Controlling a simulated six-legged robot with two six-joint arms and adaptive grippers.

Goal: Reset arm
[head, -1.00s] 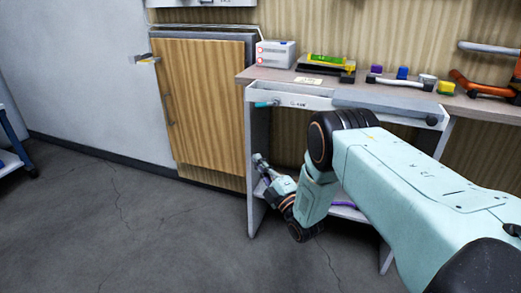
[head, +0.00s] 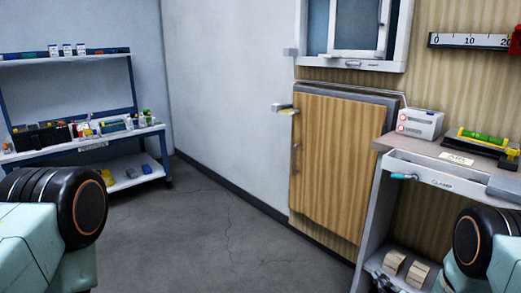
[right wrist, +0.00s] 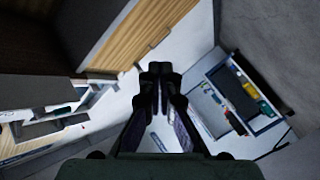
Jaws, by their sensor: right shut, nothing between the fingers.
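My right gripper shows at the middle of the right wrist view (right wrist: 160,72), with its dark fingers together and nothing between them. In the head view only a dark part of it (head: 383,284) shows at the bottom edge, in front of the workbench's lower shelf. My right arm's pale green and black joint is at the lower right. My left arm's joint is at the lower left; its gripper is out of view.
The workbench (head: 398,145) at right holds a white box (head: 420,123) and a yellow-green level (head: 482,136); its drawer (head: 436,177) has a teal-handled tool (head: 404,177). A wooden cabinet (head: 338,165) stands beside it. A loaded blue shelf rack (head: 84,142) is at left. The middle floor is clear.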

